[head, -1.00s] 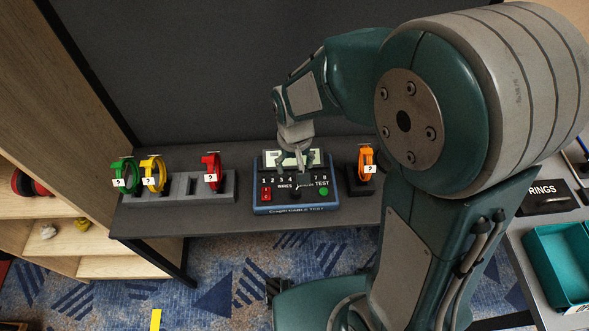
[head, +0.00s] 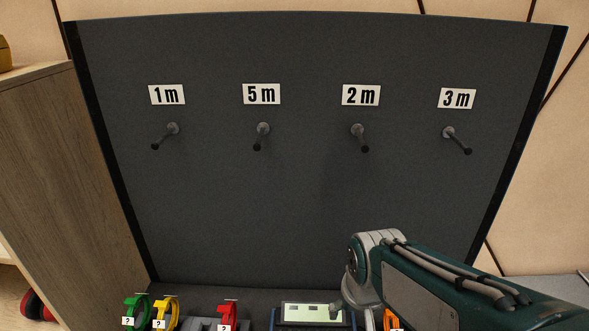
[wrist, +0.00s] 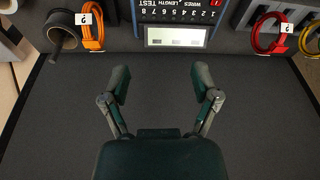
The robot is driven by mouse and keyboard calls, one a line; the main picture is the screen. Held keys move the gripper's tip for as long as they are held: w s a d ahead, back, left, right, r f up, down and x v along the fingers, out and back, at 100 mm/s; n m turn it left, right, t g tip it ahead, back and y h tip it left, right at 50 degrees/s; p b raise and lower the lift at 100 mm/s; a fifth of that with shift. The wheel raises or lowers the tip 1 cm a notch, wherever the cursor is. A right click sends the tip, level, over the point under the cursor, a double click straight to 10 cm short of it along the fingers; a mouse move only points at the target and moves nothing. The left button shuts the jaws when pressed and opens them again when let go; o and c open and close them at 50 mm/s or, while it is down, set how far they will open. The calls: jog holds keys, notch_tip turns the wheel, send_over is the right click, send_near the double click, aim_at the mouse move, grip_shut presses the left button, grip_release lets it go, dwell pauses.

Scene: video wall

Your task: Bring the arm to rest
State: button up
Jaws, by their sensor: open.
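My gripper (wrist: 160,85) is open and empty in the wrist view, its two fingers spread apart over the dark surface. The cable tester (wrist: 180,22) lies beyond the fingertips, its display lit, and appears upside down in this view. In the head view my arm reaches in from the lower right, and the tester's display (head: 312,313) shows at the bottom edge beside it. The gripper's fingers are not clearly visible in the head view.
Green (head: 137,311), yellow (head: 166,312) and red (head: 228,315) cable coils stand left of the tester. An orange coil (wrist: 93,28) is on its other side, next to a dark ring-shaped holder (wrist: 62,35). Behind stands a dark panel (head: 310,210) with several bare pegs under length labels.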

jog(key=s+d+r+t, duration=0.3)
jog(key=s+d+r, duration=0.2)
jog(key=s+r, duration=0.2)
jog(key=shift+s+m, duration=0.4)
jog(key=shift+s, duration=0.45)
dwell(1.1)
